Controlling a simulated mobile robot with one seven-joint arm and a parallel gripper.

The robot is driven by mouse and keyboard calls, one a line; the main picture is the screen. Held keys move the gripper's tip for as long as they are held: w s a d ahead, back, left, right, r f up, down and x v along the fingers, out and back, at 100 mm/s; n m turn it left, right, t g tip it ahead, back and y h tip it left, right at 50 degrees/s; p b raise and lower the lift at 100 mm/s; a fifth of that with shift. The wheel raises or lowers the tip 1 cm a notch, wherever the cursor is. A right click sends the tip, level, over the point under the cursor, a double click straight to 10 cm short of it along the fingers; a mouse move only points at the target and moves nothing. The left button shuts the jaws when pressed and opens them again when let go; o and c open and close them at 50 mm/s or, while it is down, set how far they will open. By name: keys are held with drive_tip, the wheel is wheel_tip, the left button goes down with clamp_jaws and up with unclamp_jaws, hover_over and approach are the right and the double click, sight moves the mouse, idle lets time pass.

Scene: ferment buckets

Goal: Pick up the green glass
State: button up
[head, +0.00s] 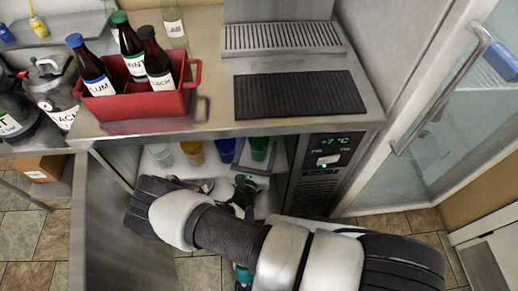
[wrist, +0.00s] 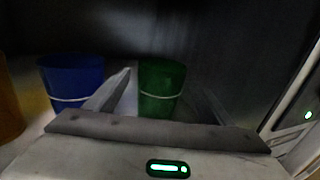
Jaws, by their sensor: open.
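The green glass (head: 259,148) stands upright inside the fridge compartment under the counter, at the right end of a row of glasses. In the wrist view the green glass (wrist: 161,90) shows ahead, framed between my two fingers. My gripper (head: 246,184) is open and empty at the compartment's front, just before the green glass. The left finger lies between the blue and green glasses in the picture. The right finger is dim against the dark wall. Whether the fingertips reach beside the glass, I cannot tell.
Left of the green glass stand a blue glass (head: 226,150), an orange glass (head: 193,152) and a clear one (head: 162,155). The control panel (head: 328,160) bounds the opening on the right. The open door (head: 98,225) is on the left. A red bottle crate (head: 140,103) stands above.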

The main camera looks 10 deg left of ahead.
drive_tip(key=shift+w, duration=1)
drive_tip(key=c, duration=1.2)
